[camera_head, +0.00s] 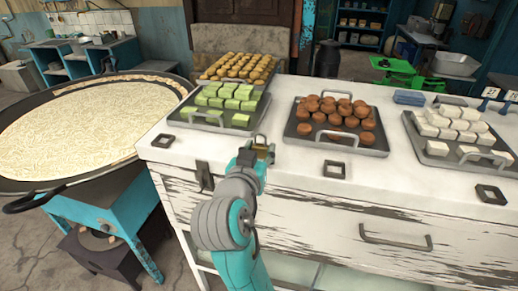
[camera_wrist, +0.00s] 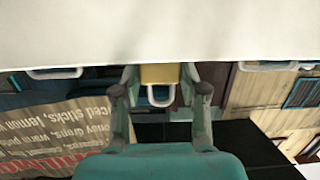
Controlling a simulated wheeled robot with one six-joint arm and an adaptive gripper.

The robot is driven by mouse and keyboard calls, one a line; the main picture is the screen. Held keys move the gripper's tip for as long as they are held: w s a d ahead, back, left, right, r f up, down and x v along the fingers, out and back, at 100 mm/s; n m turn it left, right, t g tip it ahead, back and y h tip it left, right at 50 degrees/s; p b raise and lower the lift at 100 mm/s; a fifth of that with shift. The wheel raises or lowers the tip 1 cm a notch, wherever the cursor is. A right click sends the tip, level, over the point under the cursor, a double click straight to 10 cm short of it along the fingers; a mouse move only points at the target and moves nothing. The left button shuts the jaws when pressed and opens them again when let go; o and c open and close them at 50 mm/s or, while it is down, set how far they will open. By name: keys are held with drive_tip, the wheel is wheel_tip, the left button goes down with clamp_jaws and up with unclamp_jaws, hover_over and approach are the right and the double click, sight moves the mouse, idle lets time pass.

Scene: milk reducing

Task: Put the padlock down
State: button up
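The padlock (camera_wrist: 160,75) is a small brass-coloured block with a light metal shackle. In the wrist view it sits between the two fingertips of my gripper (camera_wrist: 160,85), with both fingers against its sides. The shackle points toward my palm. In the head view my gripper (camera_head: 258,148) is at the front edge of the white counter (camera_head: 200,152), with the padlock (camera_head: 264,153) at its tip. I cannot tell whether the padlock touches the counter.
Trays of green blocks (camera_head: 208,124), brown balls (camera_head: 343,150) and white cubes (camera_head: 440,147) stand on the counter. Black square frames (camera_head: 334,169) lie along its front. A wide pan (camera_head: 30,187) stands left. Bare counter top lies right of my gripper.

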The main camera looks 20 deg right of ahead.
drive_tip(key=shift+o, duration=1.4)
drive_tip(key=shift+r, duration=0.1)
drive_tip(key=shift+s+a+r, duration=0.1)
drive_tip(key=shift+s+a, duration=0.05)
drive_tip(key=shift+a, duration=0.05)
drive_tip(key=v, duration=1.1)
drive_tip(key=shift+s, duration=0.25)
